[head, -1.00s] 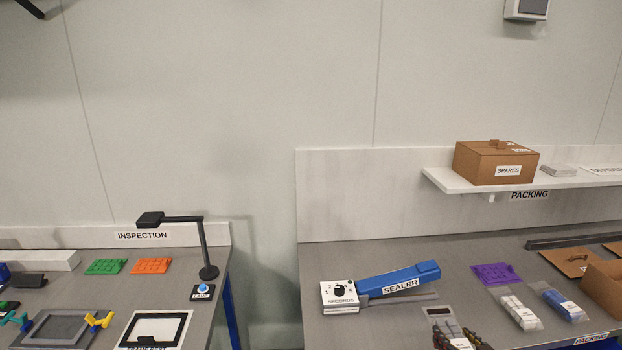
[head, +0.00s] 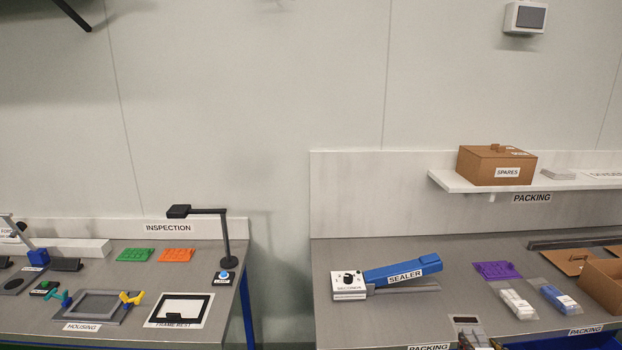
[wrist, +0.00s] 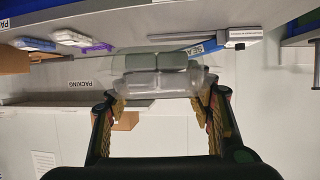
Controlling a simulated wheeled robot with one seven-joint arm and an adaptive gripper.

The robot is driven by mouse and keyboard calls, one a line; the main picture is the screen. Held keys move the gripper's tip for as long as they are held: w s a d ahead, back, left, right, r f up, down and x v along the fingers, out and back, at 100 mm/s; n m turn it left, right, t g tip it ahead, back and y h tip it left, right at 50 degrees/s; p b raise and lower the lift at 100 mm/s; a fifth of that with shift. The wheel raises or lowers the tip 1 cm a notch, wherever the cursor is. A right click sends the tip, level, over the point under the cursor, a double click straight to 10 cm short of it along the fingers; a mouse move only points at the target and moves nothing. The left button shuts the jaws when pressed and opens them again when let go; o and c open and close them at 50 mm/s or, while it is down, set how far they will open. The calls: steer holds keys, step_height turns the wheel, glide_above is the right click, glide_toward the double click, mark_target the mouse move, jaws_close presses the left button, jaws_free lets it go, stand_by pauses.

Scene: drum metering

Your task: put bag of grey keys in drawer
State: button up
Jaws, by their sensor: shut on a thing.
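The bag of grey keys (wrist: 157,83) is a clear pouch with grey blocks inside, seen in the wrist view. My gripper (wrist: 160,100) is shut on its edge, one finger at each side. In the head view the bag (head: 466,322) shows at the bottom edge, in front of the packing bench, with my gripper (head: 474,343) partly cut off by the frame. A drawer is not clearly seen; blue bench structure shows at the bottom right, and I cannot tell whether it is an open drawer.
On the packing bench (head: 440,300) stand a blue sealer (head: 402,269), a purple tray (head: 497,270), a bag of white keys (head: 516,302), a bag of blue keys (head: 558,299) and an open cardboard box (head: 604,284). The inspection bench (head: 125,275) is at left, with a gap between.

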steer(key=shift+d, duration=0.35)
steer(key=shift+w+d+f+m+h, duration=0.1)
steer(key=shift+w+m+h, duration=0.05)
steer(key=shift+m+h, duration=0.15)
steer(key=shift+w+a+f+h, duration=0.25)
steer(key=shift+w+f+h, duration=0.05)
steer(key=shift+w+f, duration=0.2)
steer(key=w+a+f+n+y, duration=0.15)
steer(key=a+f, duration=0.45)
steer(key=a, duration=0.6)
steer(key=w+a+f+y, duration=0.15)
steer(key=a+f, duration=0.35)
steer(key=a, duration=0.6)
steer(key=s+f, duration=0.5)
steer(key=f, duration=0.2)
steer(key=shift+a+f+h, duration=0.15)
steer(key=shift+f+h, duration=0.1)
steer(key=shift+h, duration=0.05)
steer(key=shift+s, duration=0.1)
